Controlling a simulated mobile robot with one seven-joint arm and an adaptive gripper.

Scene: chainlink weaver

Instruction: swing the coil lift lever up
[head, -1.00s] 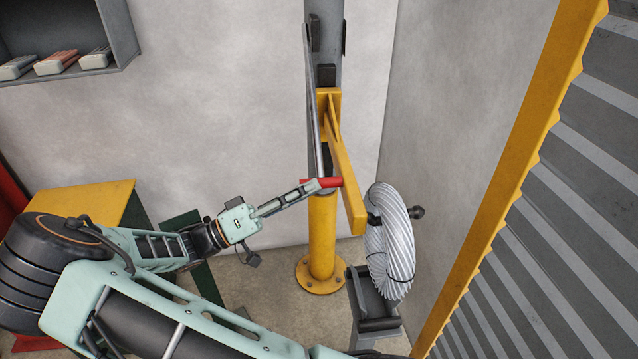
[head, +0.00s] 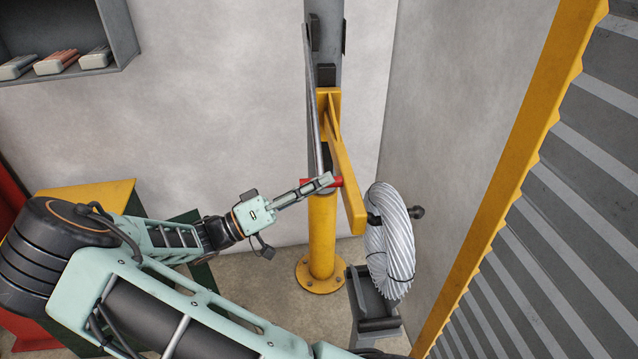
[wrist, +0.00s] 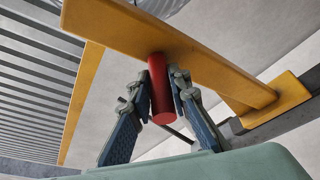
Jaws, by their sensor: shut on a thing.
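The red handle (head: 337,182) of the lever lies sideways at the top of the yellow post (head: 322,235), in front of the yellow arm (head: 347,185). In the wrist view the red handle (wrist: 160,88) stands out from the yellow beam, between my two fingers. My gripper (head: 324,183) reaches it from the left and is shut on it; the fingers partly cover it in the head view. A long thin grey bar (head: 311,100) runs steeply down to the post top beside the handle. How it joins the handle is hidden.
A coil of grey wire (head: 390,245) hangs on a spindle right of the yellow arm, above a grey stand (head: 375,310). A yellow-edged slatted panel (head: 560,200) closes off the right. A shelf (head: 120,45) is at upper left, a yellow-topped cabinet (head: 90,195) at left.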

